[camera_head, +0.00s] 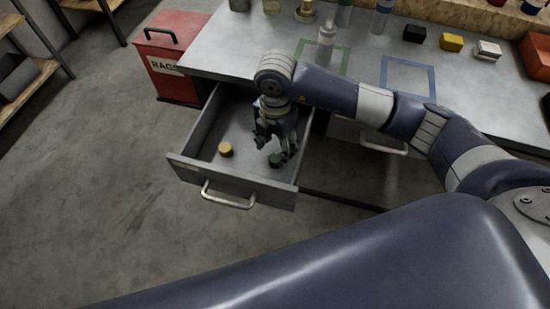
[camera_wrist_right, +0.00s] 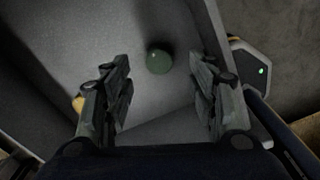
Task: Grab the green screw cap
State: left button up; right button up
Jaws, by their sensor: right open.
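The green screw cap (camera_head: 275,160) sits on the floor of the open drawer (camera_head: 235,189), near its front right. In the right wrist view the cap (camera_wrist_right: 159,61) lies between and beyond the two fingers, touching neither. My right gripper (camera_head: 276,153) points down into the drawer, open and empty above the cap. The fingers also show wide apart in the right wrist view (camera_wrist_right: 165,100). A yellow cap (camera_head: 226,149) lies left of the green one in the same drawer. It is mostly hidden behind the left finger in the wrist view (camera_wrist_right: 79,103). My left gripper is not visible.
The drawer walls stand close around my right gripper. The workbench (camera_head: 222,45) is above, with bottles, small blocks and a red bin (camera_head: 536,57) on it. A red rag box (camera_head: 172,52) stands left of it. The floor in front is clear.

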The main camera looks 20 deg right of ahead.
aim_at(275, 158)
notch_tip(275, 158, down, 5)
jog(key=shift+a, duration=0.1)
jog(key=c, duration=1.2)
